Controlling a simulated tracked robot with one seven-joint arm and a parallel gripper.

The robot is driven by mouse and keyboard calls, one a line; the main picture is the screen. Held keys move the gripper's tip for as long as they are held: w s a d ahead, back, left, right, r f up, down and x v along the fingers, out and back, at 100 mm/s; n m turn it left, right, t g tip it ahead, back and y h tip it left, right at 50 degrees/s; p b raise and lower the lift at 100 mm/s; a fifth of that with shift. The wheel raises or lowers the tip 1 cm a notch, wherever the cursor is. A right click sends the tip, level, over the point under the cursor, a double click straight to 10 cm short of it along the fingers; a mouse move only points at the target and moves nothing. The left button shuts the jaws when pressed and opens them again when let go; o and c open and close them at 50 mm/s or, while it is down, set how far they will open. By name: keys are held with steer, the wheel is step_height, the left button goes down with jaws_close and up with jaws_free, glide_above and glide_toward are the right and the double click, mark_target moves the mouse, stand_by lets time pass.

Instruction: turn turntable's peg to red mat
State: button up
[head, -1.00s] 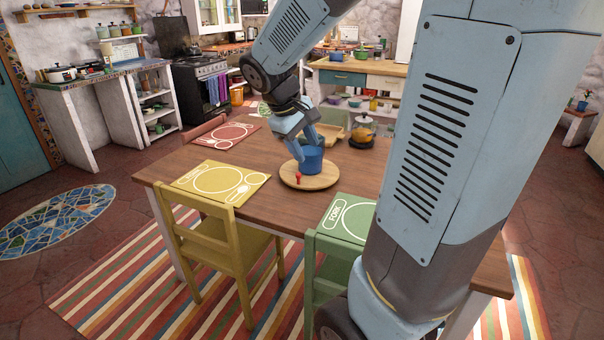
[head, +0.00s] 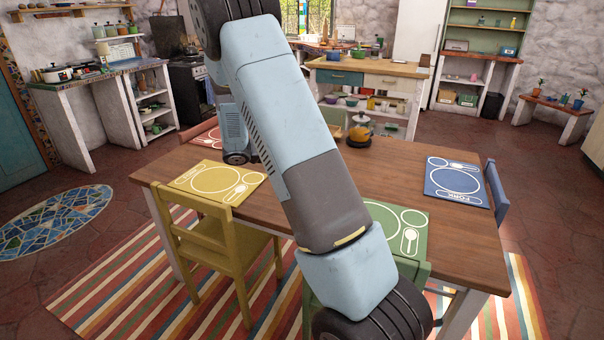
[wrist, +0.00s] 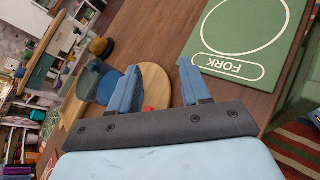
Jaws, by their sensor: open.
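In the head view my arm hides the turntable, its peg and my gripper. The red peg (wrist: 148,109) shows low between my fingers, partly hidden by the gripper body. My gripper (wrist: 158,68) is open, its two blue fingers apart with no object visibly clamped. Whether a finger touches the peg or pot cannot be told. The red mat (head: 208,140) is at the table's far left, partly covered by my arm.
A yellow mat (head: 217,182), a green mat (head: 405,225) and a blue mat (head: 455,182) lie on the wooden table (head: 390,172). An orange pot (head: 359,134) stands at the far edge. Chairs surround the table. The table between the orange pot and blue mat is clear.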

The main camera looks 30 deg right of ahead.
steer(key=w+f+n+t+h, duration=0.1)
steer(key=w+f+n, duration=0.2)
steer(key=f, duration=0.1)
steer(key=w+f+n+t+h, duration=0.1)
steer(key=w+f+n+t, duration=0.1)
steer(key=f, duration=0.3)
steer(key=w+f+n+t+h, duration=0.1)
steer(key=w+f+n+t, duration=0.1)
steer(key=w+f, duration=0.3)
steer(key=shift+d+n+h, duration=0.1)
steer(key=shift+n+h, duration=0.3)
steer(key=shift+n, duration=0.4)
steer(key=shift+t, duration=0.4)
steer(key=shift+x, duration=3.75)
steer(key=shift+f, duration=0.2)
steer(key=shift+c, duration=0.5)
jaws_close()
